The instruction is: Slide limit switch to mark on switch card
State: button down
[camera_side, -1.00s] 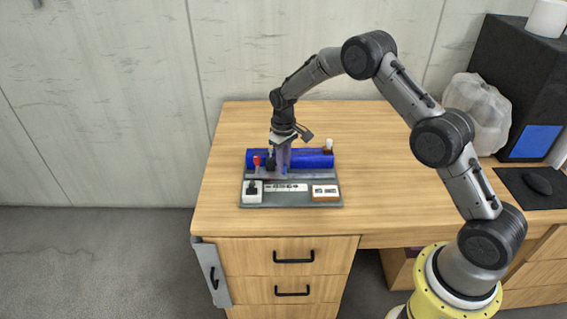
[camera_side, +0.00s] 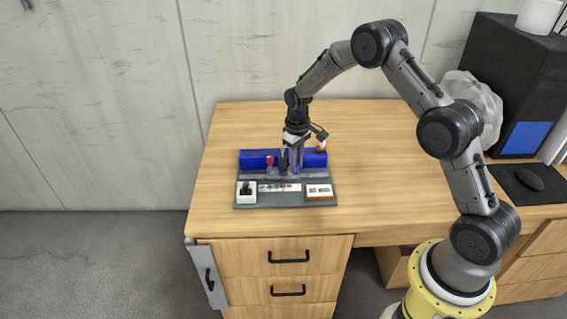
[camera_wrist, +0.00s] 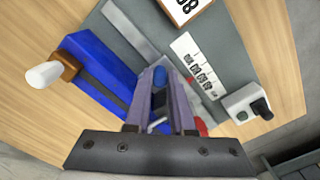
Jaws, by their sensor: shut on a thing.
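My gripper (camera_side: 296,167) points down over the grey fixture board and is shut on the limit switch (camera_side: 283,163), a small dark block standing at the front of the blue rail. A red knob (camera_side: 270,161) stands just left of it. In the wrist view, the two fingers (camera_wrist: 160,108) close around the switch (camera_wrist: 158,100), and its body is partly hidden between them. The white switch card (camera_side: 279,187) with dark marks lies in front of the switch; it also shows in the wrist view (camera_wrist: 197,65). I cannot tell which mark the switch lines up with.
The blue rail (camera_side: 254,158) has a white-tipped knob (camera_side: 321,146) at its right end. A white box with a black switch (camera_side: 246,192) sits at the board's front left, a wood-framed number display (camera_side: 319,191) at its front right.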

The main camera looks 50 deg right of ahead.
jog(key=shift+s+d, duration=0.1)
jog(key=c, duration=0.8)
grip_release()
jog(key=shift+o, duration=0.2)
notch_tip(320, 180, up, 14)
